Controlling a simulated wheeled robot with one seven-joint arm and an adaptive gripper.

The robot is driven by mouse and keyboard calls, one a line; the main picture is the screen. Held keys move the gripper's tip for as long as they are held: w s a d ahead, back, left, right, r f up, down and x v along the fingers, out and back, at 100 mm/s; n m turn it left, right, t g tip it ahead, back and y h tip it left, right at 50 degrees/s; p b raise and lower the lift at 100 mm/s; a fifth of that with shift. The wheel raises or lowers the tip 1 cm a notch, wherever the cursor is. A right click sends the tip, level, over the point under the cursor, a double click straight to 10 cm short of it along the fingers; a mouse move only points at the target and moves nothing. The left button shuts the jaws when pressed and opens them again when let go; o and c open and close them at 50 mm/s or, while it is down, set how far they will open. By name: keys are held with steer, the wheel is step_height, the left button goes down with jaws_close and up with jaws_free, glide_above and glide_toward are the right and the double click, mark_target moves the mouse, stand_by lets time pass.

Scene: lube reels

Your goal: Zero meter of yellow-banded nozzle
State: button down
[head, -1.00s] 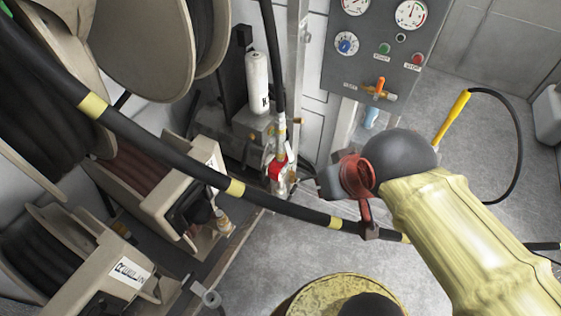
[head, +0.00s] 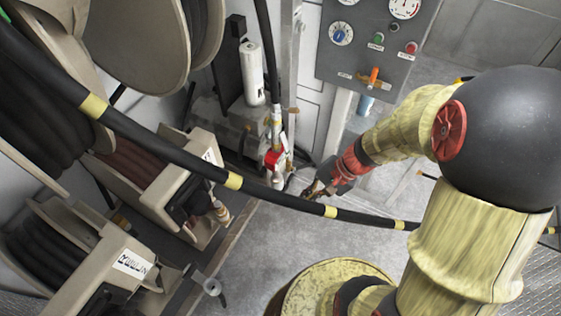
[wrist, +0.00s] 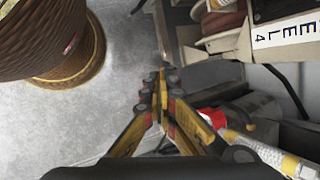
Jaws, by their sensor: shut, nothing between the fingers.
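A nozzle (head: 276,158) with a red part and a pale, yellow-banded upper fitting hangs on a black hose near the wall, left of my gripper (head: 316,190) in the head view. In the wrist view, the red part (wrist: 210,119) is just right of my fingers, and the yellow-banded fitting (wrist: 262,150) runs to the lower right corner. My gripper (wrist: 160,98) is shut and empty, pointing toward the nozzle area. It appears apart from the nozzle. I cannot make out a meter display or reset button; the finger partly covers the nozzle in the wrist view.
A black hose with yellow bands (head: 160,150) crosses in front of the reels, passing close to my gripper. Beige hose reels (head: 150,195) stand at left. A white cylinder (head: 252,75) is behind the nozzle. A grey control panel (head: 375,50) is at top right. Grey floor (head: 255,245) is open below.

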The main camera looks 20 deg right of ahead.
mark_target(279, 162)
steer(key=w+d+f+m+t, duration=0.35)
steer(key=w+f+m, duration=0.35)
steer(key=f, duration=0.4)
steer(key=w+d+f+m+t+h, duration=0.1)
steer(key=w+d+t+h, duration=0.1)
steer(key=w+d, duration=0.3)
steer(key=shift+w+d+f+t, duration=0.25)
steer(key=shift+w+f+t, duration=0.05)
steer(key=shift+w+t, duration=0.25)
steer(key=w+a, duration=0.5)
steer(key=w, duration=0.1)
steer(key=shift+w+a+b, duration=0.3)
steer(key=shift+w+a, duration=0.05)
stand_by(0.6)
steer(key=shift+w+a+b, duration=0.3)
steer(key=shift+b, duration=0.2)
